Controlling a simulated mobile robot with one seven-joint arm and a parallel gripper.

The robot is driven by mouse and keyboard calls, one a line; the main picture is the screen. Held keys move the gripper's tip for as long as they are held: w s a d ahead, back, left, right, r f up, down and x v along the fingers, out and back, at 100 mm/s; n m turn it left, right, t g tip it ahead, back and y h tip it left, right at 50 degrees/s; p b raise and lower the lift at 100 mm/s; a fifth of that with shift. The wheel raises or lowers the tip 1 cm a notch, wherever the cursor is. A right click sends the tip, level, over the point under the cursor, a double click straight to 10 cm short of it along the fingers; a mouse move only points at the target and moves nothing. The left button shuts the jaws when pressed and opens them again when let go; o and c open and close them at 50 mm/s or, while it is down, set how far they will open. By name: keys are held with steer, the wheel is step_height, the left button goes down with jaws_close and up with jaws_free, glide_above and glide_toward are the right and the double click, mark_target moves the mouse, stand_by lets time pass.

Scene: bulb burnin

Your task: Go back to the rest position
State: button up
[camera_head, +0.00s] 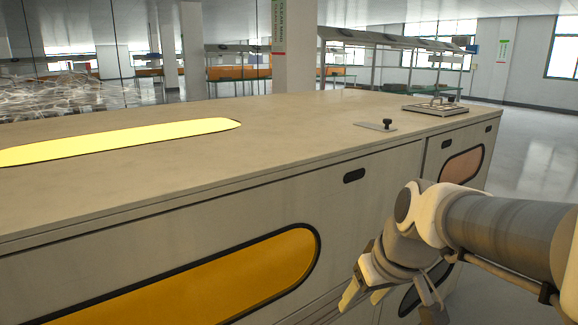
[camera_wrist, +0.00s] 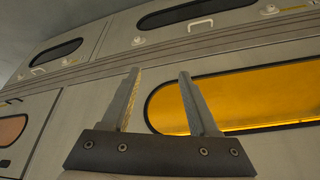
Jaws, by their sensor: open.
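My gripper (camera_wrist: 157,100) shows in the wrist view with its two fingers apart and nothing between them. It faces the cabinet front, near the orange window (camera_wrist: 258,98). In the head view my gripper (camera_head: 388,300) hangs low at the right, in front of the cabinet (camera_head: 352,215) and below its top edge. My arm reaches in from the right edge. I cannot tell the exact gap between the fingertips and the cabinet front.
The cabinet top (camera_head: 270,150) carries a glowing yellow panel (camera_head: 120,142), a small plate with a black knob (camera_head: 387,123) and a flat fixture (camera_head: 435,108) at the far right. Open floor (camera_head: 535,150) lies to the right. Shelving and pillars stand behind.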

steer(key=s+d+r+m+t+h, duration=0.2)
steer(key=s+m, duration=0.1)
steer(key=s, duration=0.8)
step_height(320, 180, up, 15)
steer(key=p, duration=1.4)
steer(key=shift+f+g+p, duration=0.2)
steer(key=shift+g+p, duration=0.1)
steer(key=shift+p, duration=0.1)
steer(key=shift+a, duration=0.15)
